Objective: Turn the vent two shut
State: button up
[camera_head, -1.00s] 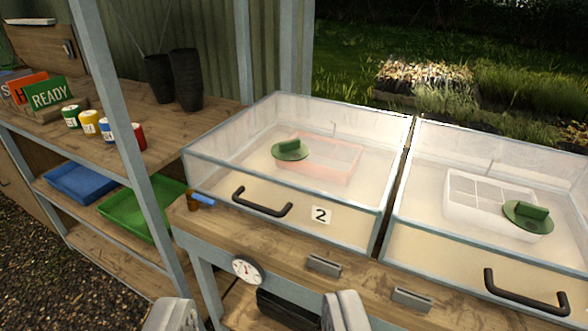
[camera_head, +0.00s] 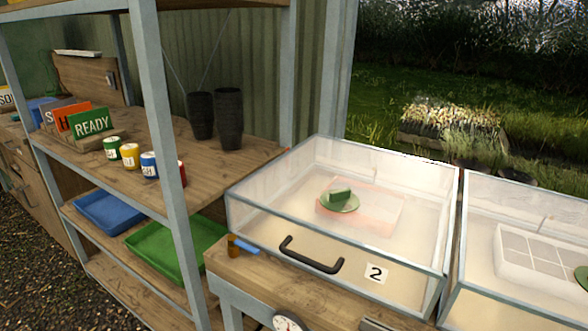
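The vent of box two is a round green disc with a raised green grip (camera_head: 340,201) on the clear lid of the propagator box (camera_head: 300,232). The box carries a white label "2" (camera_head: 376,273) and a black handle (camera_head: 312,256) on its front. The grip lies roughly crosswise in the picture. I cannot tell how far the vent is open. A pale reddish tray (camera_head: 385,212) shows blurred through the lid. My gripper is out of the picture, so nothing of its fingers shows.
A second clear box (camera_head: 500,290) with a white tray (camera_head: 540,255) and a green vent (camera_head: 582,276) stands close on the right. A metal shelf post (camera_head: 160,130) rises at the left, with pots and tins behind. The space above the lids is clear.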

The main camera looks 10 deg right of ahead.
aim_at(341, 201)
jog(key=u, duration=0.1)
jog(key=i, duration=1.3)
jog(key=z, duration=0.25)
